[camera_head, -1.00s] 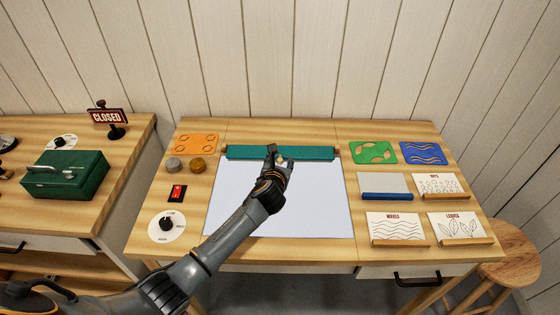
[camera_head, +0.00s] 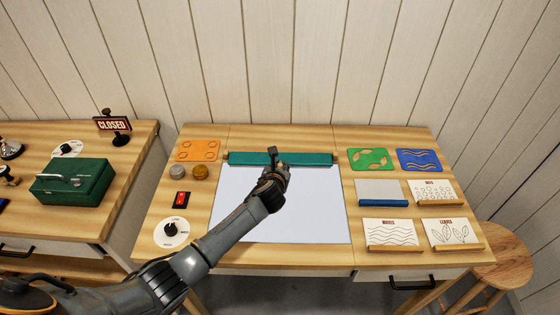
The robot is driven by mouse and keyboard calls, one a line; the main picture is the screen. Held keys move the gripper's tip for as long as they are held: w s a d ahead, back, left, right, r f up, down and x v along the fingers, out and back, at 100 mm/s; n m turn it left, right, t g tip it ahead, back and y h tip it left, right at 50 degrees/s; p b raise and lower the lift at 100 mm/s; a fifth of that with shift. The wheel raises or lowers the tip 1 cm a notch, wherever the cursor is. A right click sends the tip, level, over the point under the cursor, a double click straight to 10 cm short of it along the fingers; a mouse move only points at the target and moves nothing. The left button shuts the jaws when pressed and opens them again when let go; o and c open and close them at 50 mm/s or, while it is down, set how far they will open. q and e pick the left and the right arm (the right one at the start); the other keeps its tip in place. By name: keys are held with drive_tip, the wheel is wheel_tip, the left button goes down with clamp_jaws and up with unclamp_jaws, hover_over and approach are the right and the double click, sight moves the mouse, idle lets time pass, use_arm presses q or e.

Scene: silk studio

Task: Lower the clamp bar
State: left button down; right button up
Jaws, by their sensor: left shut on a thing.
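The clamp bar (camera_head: 312,159) is a long teal bar across the back edge of the white printing sheet (camera_head: 312,213) on the wooden table. A small dark handle (camera_head: 272,150) stands up near the bar's middle. My left gripper (camera_head: 277,167) reaches in from the left over the sheet. It is at the front of the bar's middle, shut on the clamp bar's handle; its fingers partly hide the hold. My right gripper is not in view.
Green (camera_head: 367,159) and blue (camera_head: 418,159) stencils, a squeegee (camera_head: 382,203) and cards stand right. A stool (camera_head: 497,252) is at right.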

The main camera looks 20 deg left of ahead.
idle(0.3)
use_arm(q)
drive_tip(key=c, duration=1.2)
unclamp_jaws()
drive_tip(key=v, duration=1.2)
drive_tip(key=shift+s, duration=0.1)
